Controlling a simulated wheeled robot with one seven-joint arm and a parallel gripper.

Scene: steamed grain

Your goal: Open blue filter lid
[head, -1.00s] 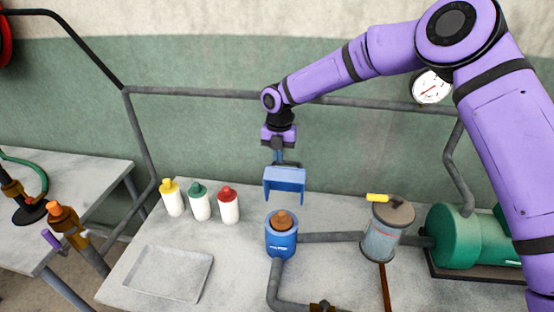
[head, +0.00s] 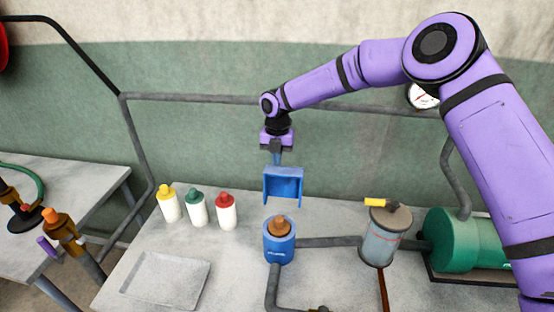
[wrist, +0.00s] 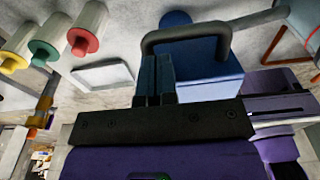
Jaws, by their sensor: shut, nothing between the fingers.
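The blue filter lid (head: 284,186) is a box-like cover, off the filter and in the air above it. The blue filter body (head: 281,250) stands on the bench with its top uncovered and a brown piece (head: 279,227) showing inside. My gripper (head: 277,158) is just above the lid, fingers pointing down. In the wrist view the lid (wrist: 208,82) and its dark curved handle (wrist: 182,36) are right beside my closed fingers (wrist: 154,72). I cannot tell whether the fingers touch the handle or pass through it.
Bottles with yellow, green and red caps (head: 197,209) stand left of the filter, behind a shallow tray (head: 166,280). A grey pipe (head: 328,242) joins the filter to a glass canister (head: 380,240) with a yellow handle. A green tank (head: 460,240) stands at the right. A pipe frame runs behind.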

